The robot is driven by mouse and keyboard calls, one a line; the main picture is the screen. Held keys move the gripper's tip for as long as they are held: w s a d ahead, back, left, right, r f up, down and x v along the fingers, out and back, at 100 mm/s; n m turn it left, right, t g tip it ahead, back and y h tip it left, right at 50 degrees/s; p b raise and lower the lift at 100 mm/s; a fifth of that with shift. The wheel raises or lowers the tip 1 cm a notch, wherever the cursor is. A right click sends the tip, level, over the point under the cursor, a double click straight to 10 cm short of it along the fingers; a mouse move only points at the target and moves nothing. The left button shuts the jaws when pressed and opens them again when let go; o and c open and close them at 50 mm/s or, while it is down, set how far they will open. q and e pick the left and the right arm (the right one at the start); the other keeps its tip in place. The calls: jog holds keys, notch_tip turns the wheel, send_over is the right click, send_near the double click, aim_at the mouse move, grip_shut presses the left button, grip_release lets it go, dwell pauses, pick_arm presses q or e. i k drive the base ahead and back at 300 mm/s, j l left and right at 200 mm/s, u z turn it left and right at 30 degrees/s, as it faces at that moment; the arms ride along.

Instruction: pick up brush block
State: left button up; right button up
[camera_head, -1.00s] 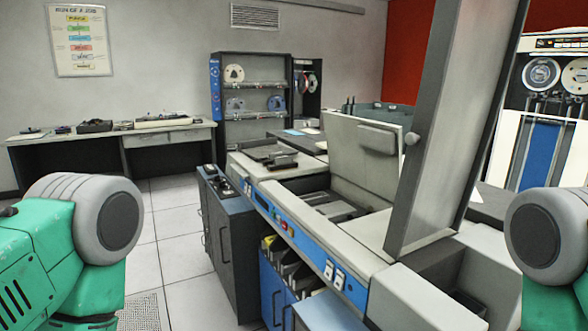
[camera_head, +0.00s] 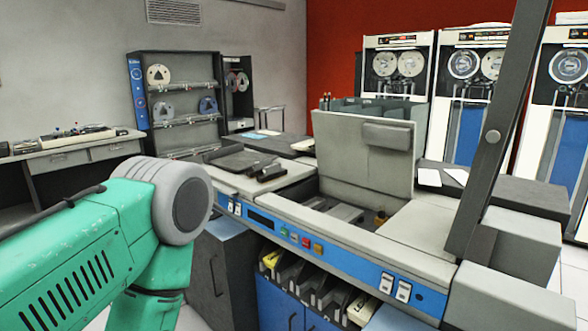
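The card machine (camera_head: 330,235) with a blue front strip stands in the middle, its grey lid (camera_head: 362,155) raised over an open bay. A small brown block (camera_head: 380,218) sits in the right of this bay; I cannot tell whether it is the brush block. Dark block-like parts (camera_head: 270,172) lie on the machine's left top. My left arm shows at the lower left, but its gripper is out of view. My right arm and gripper are not in view.
A dark slanted panel (camera_head: 500,130) rises at the machine's right. Trays (camera_head: 310,285) line its lower front. A desk (camera_head: 80,153) and a reel shelf (camera_head: 180,88) stand behind at left, tape drives (camera_head: 470,85) at back right. Some floor is clear at lower left.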

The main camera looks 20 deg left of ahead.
aim_at(272, 172)
jog(key=i+j+z, duration=0.2)
jog(key=j+z, duration=0.15)
jog(key=j, duration=0.6)
jog(key=i+j+z, duration=0.1)
jog(key=j+z, duration=0.3)
jog(key=j, duration=0.55)
jog(key=j+z, duration=0.35)
jog(key=j, duration=0.6)
jog(key=k, duration=0.05)
